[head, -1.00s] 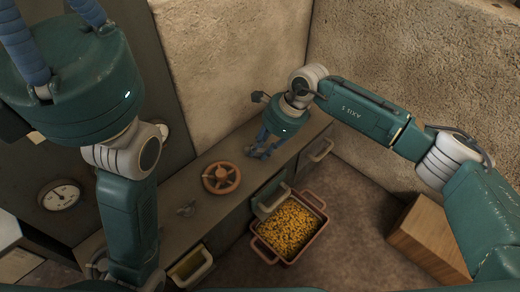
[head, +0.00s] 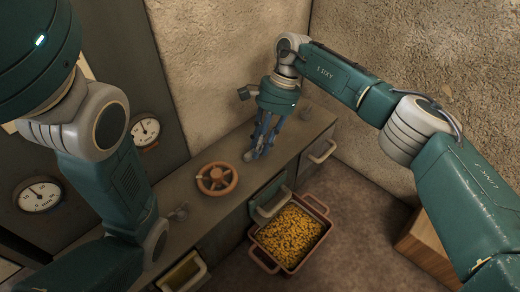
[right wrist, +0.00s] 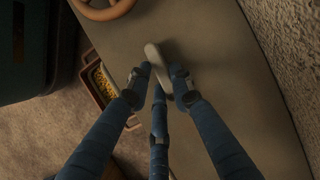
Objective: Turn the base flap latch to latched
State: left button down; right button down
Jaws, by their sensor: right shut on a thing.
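My right gripper (head: 256,153) points down at the top of the grey-brown bench. In the right wrist view its blue fingers (right wrist: 160,84) are closed around a pale grey lever (right wrist: 154,58), which I take to be the base flap latch. The lever's rounded end sticks out beyond the fingertips. Its lower part is hidden between the fingers, so I cannot tell its full angle. In the head view the fingers cover most of it. My left arm crosses the left side of the head view, and its gripper is not visible.
A brown handwheel (head: 217,179) and a small grey fitting (head: 178,214) sit on the bench top (head: 240,158). A reddish bin of yellow pieces (head: 322,229) stands below an opened front flap (head: 270,205). A wooden box (head: 428,246) is at right. Walls rise behind.

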jog(key=shift+n, duration=0.4)
jog(key=shift+w+d+b, duration=0.1)
jog(key=shift+b, duration=0.2)
jog(key=c, duration=1.8)
grip_release()
jog(key=v, duration=1.2)
